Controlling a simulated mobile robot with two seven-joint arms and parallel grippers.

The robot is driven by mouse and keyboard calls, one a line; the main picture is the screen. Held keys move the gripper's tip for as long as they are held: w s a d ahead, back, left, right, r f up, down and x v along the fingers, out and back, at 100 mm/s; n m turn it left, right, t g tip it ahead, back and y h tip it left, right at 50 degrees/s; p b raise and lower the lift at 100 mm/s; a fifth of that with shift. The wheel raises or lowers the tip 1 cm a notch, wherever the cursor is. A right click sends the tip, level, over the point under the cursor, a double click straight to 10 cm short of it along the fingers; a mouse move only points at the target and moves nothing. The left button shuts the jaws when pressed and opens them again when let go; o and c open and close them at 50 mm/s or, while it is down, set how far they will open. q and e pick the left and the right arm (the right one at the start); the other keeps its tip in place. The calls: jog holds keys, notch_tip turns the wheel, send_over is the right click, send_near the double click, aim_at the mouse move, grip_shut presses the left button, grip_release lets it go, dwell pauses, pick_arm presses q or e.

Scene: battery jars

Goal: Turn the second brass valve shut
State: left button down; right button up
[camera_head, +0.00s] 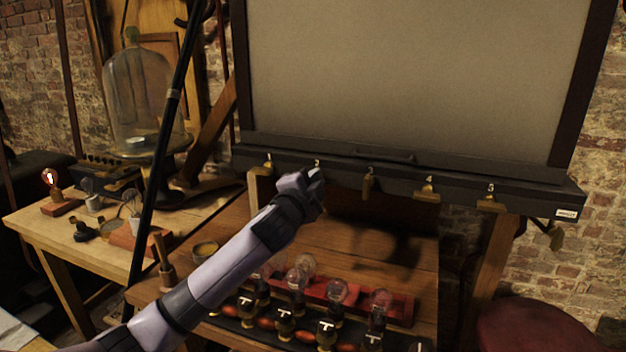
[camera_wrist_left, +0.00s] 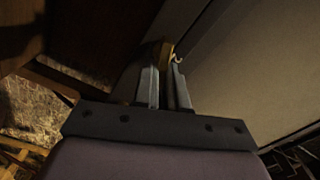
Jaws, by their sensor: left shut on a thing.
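A black rail (camera_head: 400,178) under a large pale panel carries a row of numbered brass valves. The first valve (camera_head: 264,168), third valve (camera_head: 368,182), fourth valve (camera_head: 428,189) and fifth valve (camera_head: 490,200) show in the head view. My left gripper (camera_head: 316,174) is at the second position, under the label 2, and hides that valve there. In the left wrist view the left gripper (camera_wrist_left: 164,78) is shut on the second brass valve (camera_wrist_left: 166,50), of which only a small brass part shows beyond the fingertips. Its handle angle cannot be told. My right gripper is in neither view.
Below the rail, a wooden bench holds a red rack (camera_head: 395,303) with several glass bulbs and a row of T-handled switches. A glass bell jar (camera_head: 140,95) stands on the left table (camera_head: 50,222). A red round seat (camera_head: 535,328) is at lower right.

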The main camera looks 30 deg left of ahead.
pick_arm(q)
jog(key=shift+f+m, duration=0.15)
jog(key=shift+m, duration=1)
jog(key=shift+f+m, duration=0.1)
jog(key=shift+m, duration=1.05)
jog(key=c, duration=1.2)
grip_release()
jog(key=shift+s, duration=0.1)
jog(key=shift+b+v, duration=0.6)
jog(key=shift+v, duration=2.9)
